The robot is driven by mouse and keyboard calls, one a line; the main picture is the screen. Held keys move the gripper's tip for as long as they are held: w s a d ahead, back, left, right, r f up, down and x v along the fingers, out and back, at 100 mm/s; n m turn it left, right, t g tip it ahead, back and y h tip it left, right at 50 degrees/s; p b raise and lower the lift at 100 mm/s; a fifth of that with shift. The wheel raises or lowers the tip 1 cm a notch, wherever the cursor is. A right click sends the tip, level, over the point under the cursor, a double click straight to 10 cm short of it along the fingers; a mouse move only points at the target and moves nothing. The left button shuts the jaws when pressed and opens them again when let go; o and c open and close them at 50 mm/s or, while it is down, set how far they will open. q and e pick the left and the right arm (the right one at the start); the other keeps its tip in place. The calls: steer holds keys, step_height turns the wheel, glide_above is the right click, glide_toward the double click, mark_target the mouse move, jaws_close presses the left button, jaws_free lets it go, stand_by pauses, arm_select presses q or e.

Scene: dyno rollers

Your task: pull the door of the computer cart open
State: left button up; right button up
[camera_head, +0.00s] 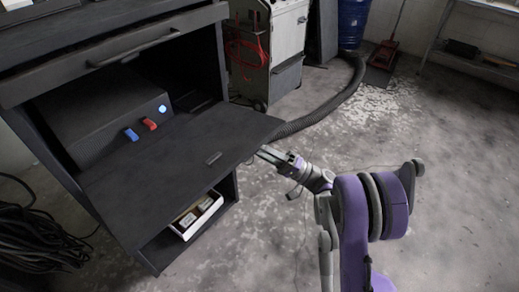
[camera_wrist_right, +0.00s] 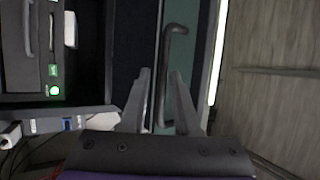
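The dark computer cart (camera_head: 60,75) stands at the left in the head view. My left gripper is not in view.
A dark box with a lit blue button (camera_head: 162,108) sits in the bay, under a drawer with a long handle (camera_head: 135,49). A white tray (camera_head: 198,213) is on the lower shelf.

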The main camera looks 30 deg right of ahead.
steer(key=shift+s, duration=0.15)
steer(key=p+v, duration=0.1)
steer(key=v, duration=0.9)
steer(key=shift+d+f, duration=0.15)
steer(key=shift+d, duration=0.1)
steer(key=shift+s, duration=0.15)
steer(key=shift+c, duration=0.2)
